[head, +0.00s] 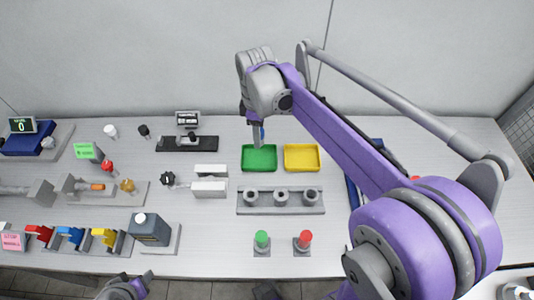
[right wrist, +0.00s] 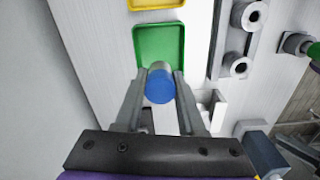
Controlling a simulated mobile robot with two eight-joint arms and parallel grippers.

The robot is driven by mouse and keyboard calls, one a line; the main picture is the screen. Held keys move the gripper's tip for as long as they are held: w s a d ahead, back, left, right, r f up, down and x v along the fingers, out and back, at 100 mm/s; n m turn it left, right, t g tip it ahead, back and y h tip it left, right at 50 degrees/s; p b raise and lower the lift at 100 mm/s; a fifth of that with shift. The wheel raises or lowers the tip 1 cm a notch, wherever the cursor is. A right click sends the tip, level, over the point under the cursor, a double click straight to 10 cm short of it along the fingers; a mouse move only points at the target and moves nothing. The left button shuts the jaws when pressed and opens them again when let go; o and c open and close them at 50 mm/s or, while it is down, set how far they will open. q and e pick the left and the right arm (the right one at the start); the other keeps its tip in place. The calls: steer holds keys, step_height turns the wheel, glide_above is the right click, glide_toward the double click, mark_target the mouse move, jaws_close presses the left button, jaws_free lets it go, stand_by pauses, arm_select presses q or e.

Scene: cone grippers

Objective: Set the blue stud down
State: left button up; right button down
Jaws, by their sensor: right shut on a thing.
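My right gripper (head: 257,137) is at the far edge of the green tray (head: 259,165) in the head view. It is shut on the blue stud (head: 262,134), which is mostly hidden by the fingers there. In the right wrist view the stud (right wrist: 160,87) shows its round blue end between the two fingers (right wrist: 159,74). The green tray (right wrist: 160,45) lies just beyond it, and its inside looks empty. I cannot tell the stud's exact height above the table. My left gripper's fingers do not show.
A yellow tray (head: 301,158) stands right of the green one. A grey rack with several round sockets (head: 281,209) lies in front of the trays. A white block fixture (head: 209,187) is to the left. Green (head: 262,240) and red (head: 305,238) knobs stand near the front edge.

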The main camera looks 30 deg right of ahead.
mark_target(259, 160)
step_height(259, 160, down, 8)
steer(key=shift+f+b, duration=0.15)
steer(key=shift+b, duration=0.2)
steer(key=shift+f, duration=0.1)
steer(key=c, duration=1)
jaws_free()
steer(key=shift+f, duration=0.1)
steer(key=o, duration=0.5)
steer(key=shift+r, duration=0.25)
step_height(259, 160, up, 12)
steer(key=shift+f+p, duration=0.1)
steer(key=shift+p, duration=0.5)
